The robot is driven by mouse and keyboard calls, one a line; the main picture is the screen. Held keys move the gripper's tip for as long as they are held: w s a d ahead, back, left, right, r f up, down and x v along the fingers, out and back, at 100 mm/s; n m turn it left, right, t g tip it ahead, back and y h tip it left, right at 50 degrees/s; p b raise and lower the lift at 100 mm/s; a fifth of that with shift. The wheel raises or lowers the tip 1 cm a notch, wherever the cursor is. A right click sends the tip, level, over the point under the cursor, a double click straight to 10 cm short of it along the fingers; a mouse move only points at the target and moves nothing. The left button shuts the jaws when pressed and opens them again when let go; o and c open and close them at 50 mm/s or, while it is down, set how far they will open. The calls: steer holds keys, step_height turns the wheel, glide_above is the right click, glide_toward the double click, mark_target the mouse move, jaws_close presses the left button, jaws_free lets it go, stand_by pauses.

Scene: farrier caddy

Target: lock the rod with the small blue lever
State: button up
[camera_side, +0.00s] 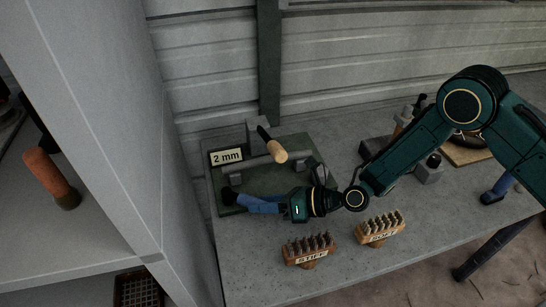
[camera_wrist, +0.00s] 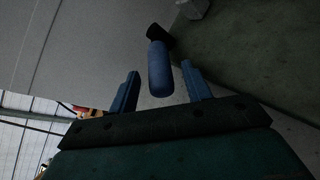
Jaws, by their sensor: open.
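The small blue lever (camera_wrist: 161,72) has a rounded blue grip on a black base. In the wrist view its grip lies between the two blue fingers of my gripper (camera_wrist: 160,72), with a visible gap on each side. In the side view my gripper (camera_side: 250,204) reaches left across the green plate's front edge, with its fingers at the lever's black base (camera_side: 228,193). The lever's grip is hard to separate from the blue fingers there. The grey rod (camera_side: 250,163) lies across the green plate (camera_side: 215,180), behind my gripper.
A "2 mm" sign (camera_side: 227,156) and a wooden handle (camera_side: 274,149) stand close behind. The STIFF block (camera_side: 309,252) and another labelled block (camera_side: 380,230) sit in front and to the right. A tall grey cabinet (camera_side: 120,130) rises at the left.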

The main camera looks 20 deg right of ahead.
steer(key=shift+w+a+f, duration=0.15)
steer(key=shift+a, duration=0.2)
jaws_close()
steer(key=shift+a, duration=0.1)
steer(key=shift+s+a+m+t+h, duration=0.25)
steer(key=shift+s+m+t+h, duration=0.15)
steer(key=shift+m+t, duration=0.35)
